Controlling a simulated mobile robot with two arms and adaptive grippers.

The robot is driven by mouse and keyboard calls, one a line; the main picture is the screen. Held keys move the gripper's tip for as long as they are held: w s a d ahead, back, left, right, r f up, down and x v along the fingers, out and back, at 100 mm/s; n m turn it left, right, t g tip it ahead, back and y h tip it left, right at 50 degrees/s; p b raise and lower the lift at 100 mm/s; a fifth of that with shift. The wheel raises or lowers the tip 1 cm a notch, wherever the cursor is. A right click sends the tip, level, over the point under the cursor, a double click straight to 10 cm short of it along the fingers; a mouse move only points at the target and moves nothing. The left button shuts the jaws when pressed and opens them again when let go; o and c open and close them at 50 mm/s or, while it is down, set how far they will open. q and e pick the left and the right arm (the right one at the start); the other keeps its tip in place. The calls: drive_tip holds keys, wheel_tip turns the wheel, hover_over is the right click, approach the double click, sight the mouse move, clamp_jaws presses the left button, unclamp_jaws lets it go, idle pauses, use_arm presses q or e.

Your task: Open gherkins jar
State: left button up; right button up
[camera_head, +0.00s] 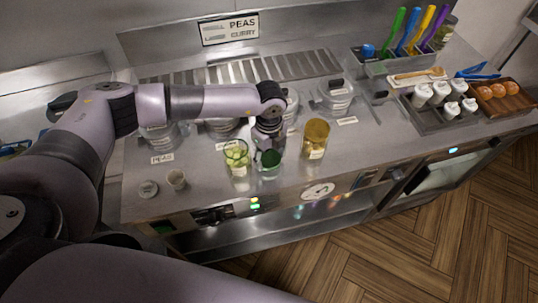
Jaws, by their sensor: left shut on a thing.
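A glass jar (236,156) with pale green pieces inside, which look like gherkins, stands upright near the front of the steel counter. Its top looks open, with no lid seen on it. My left gripper (268,146) points down just to the right of this jar. It is shut on a dark green round lid (269,158). Something pale and glassy shows under the lid, too small to make out. My right gripper is out of view.
A jar with yellow-brown contents (316,139) stands close on the right. Lidded containers (338,97) line the back. A dark bottle tray (437,117) is at the right.

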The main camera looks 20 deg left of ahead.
use_arm(q)
drive_tip(key=shift+f, duration=0.8)
drive_tip(key=shift+f, duration=0.2)
drive_tip(key=o, duration=1.3)
